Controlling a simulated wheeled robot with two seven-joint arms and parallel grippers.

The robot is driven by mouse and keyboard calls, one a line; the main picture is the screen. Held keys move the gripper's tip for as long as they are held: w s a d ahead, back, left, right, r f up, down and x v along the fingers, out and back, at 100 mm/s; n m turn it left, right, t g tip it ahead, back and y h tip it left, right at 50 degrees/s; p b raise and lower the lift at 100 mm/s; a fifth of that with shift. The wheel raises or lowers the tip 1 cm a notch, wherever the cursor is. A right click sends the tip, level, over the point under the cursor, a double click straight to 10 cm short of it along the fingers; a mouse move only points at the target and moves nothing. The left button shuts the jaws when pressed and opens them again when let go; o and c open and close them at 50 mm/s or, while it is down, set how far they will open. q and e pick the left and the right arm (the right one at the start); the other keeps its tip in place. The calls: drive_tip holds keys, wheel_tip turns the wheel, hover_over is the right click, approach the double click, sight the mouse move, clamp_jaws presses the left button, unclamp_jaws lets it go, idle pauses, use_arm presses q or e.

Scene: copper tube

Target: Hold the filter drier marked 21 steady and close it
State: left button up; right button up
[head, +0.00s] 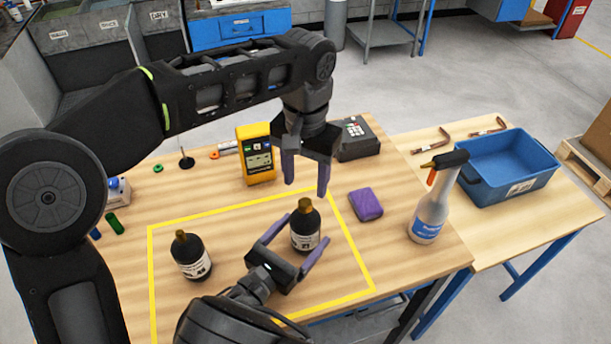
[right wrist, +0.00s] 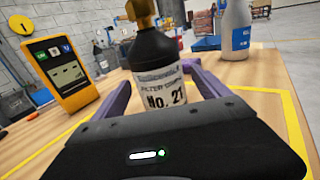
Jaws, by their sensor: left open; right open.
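The filter drier marked 21 (head: 305,228) is a black bottle with a white label and a brass top. It stands upright on the table inside the yellow outline, and its "No. 21" label shows in the right wrist view (right wrist: 160,88). My right gripper (head: 291,241) is open, with its purple fingers on either side of the drier's lower body; I cannot tell whether they touch it. My left gripper (head: 306,180) is open and empty, pointing down above and slightly behind the brass top. A second drier (head: 191,256), its label reading about 46, stands to the left.
A yellow meter (head: 257,154) stands behind the outline. A purple block (head: 366,204) and a spray bottle (head: 435,200) are to the right. A blue bin (head: 508,170) sits on the side table. A dark keypad box (head: 358,138) is at the back. Table between the driers is clear.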

sight(297, 241)
use_arm(q)
drive_tip(key=shift+f, duration=0.4)
use_arm(e)
drive_tip(key=shift+v, duration=1.45)
use_arm(q)
drive_tip(key=shift+s, duration=0.1)
use_arm(e)
drive_tip(key=shift+s, duration=0.1)
